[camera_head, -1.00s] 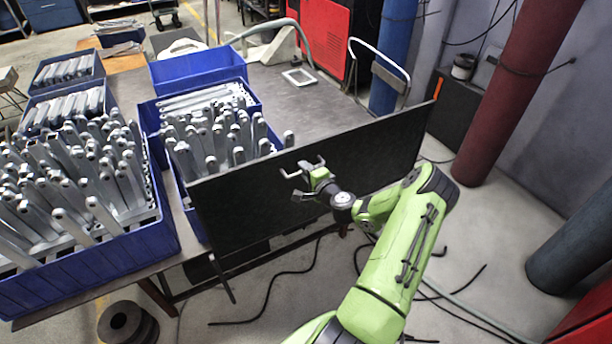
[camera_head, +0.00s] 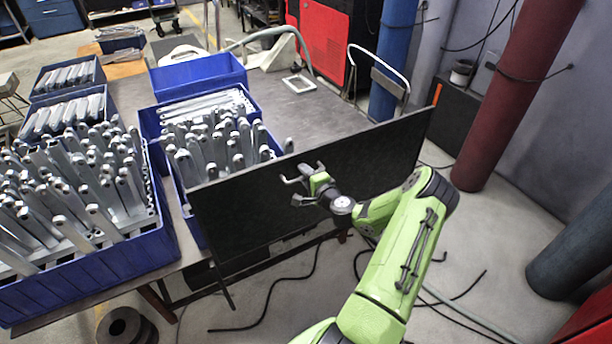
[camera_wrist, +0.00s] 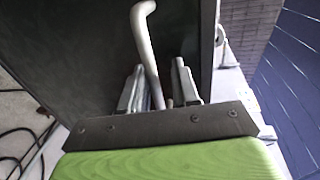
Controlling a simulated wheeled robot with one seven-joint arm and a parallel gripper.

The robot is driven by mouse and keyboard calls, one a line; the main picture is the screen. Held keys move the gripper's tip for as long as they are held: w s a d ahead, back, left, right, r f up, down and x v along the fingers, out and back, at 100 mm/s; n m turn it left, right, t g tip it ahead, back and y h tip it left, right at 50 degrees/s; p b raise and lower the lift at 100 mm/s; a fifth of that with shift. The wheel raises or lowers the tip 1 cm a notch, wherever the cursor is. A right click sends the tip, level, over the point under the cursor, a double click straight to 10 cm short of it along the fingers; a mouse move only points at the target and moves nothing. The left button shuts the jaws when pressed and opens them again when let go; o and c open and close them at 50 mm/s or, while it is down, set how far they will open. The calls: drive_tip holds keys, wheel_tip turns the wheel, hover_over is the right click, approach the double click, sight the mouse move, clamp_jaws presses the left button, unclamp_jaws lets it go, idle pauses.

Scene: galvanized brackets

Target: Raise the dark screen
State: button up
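The dark screen (camera_head: 250,212) is a large flat panel standing tilted along the front edge of the table. It also fills the upper left of the wrist view (camera_wrist: 70,45). A bent grey handle (camera_wrist: 143,35) stands out from it. My gripper (camera_head: 307,180) is in front of the screen's face, just below its top edge. In the wrist view, my gripper's two fingers (camera_wrist: 157,82) are apart, with the handle's bar between them. A gap shows on the bar's right side. The handle's lower end is hidden behind the gripper's dark mount.
Blue bins (camera_head: 90,270) full of galvanized brackets (camera_head: 70,190) stand on the table behind and left of the screen. An empty-looking blue bin (camera_head: 200,73) is farther back. Black cables (camera_head: 285,290) lie on the floor below. A dark red cylinder (camera_head: 515,100) stands at right.

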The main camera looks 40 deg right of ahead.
drive_tip(key=b+v, duration=0.2)
drive_tip(key=v, duration=1.3)
drive_tip(key=shift+s+a+b, duration=0.15)
drive_tip(key=shift+s+b, duration=0.2)
drive_tip(key=shift+b, duration=0.05)
